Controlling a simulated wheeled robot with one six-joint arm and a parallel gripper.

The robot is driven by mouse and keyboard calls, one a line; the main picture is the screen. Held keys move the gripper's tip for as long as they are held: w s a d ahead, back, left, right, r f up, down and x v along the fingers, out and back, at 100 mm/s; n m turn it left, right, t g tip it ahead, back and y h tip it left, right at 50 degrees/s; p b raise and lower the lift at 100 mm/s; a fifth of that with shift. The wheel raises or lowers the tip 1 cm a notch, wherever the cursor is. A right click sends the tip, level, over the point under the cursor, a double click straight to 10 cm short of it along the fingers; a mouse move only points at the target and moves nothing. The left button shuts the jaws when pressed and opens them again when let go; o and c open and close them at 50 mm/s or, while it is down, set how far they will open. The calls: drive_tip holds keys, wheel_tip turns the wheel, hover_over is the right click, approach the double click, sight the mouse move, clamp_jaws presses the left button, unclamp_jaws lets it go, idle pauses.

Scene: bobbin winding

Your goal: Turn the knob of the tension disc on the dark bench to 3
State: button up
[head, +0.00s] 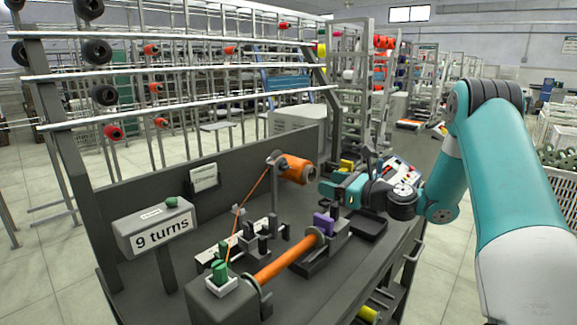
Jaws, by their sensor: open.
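The dark bench (150,285) fills the lower middle. A green knob (219,269) stands on a pale plate on a dark block at its front left. An orange thread runs from the orange spool (298,169) past a small pale fitting (238,210) down towards this knob. I cannot tell which part is the tension disc, and no dial numbers are readable. My gripper (327,189) is open above the bench's right half, just below and right of the orange spool. It is well apart from the green knob, and its fingers are small in view.
An orange-wound bobbin (285,258) lies along the front, with a purple block (324,222) near its far end. A sign (162,240) reads "9 turns" at the left. Dark upright posts stand mid-bench. A dark tray (368,228) lies below my arm.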

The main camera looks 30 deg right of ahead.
sight(288, 167)
drive_tip(key=shift+d+f+m+t, duration=0.1)
drive_tip(key=shift+d+m+t, duration=0.2)
drive_tip(key=shift+d+m, duration=0.55)
drive_tip(key=shift+w+d+h+p, duration=0.15)
drive_tip(key=shift+h+p, duration=0.15)
drive_tip(key=shift+p, duration=0.1)
drive_tip(key=p+x, duration=1)
drive_tip(key=x, duration=0.7)
drive_tip(key=shift+w, duration=0.1)
drive_tip(key=shift+f, duration=0.1)
drive_tip(key=c, duration=0.9)
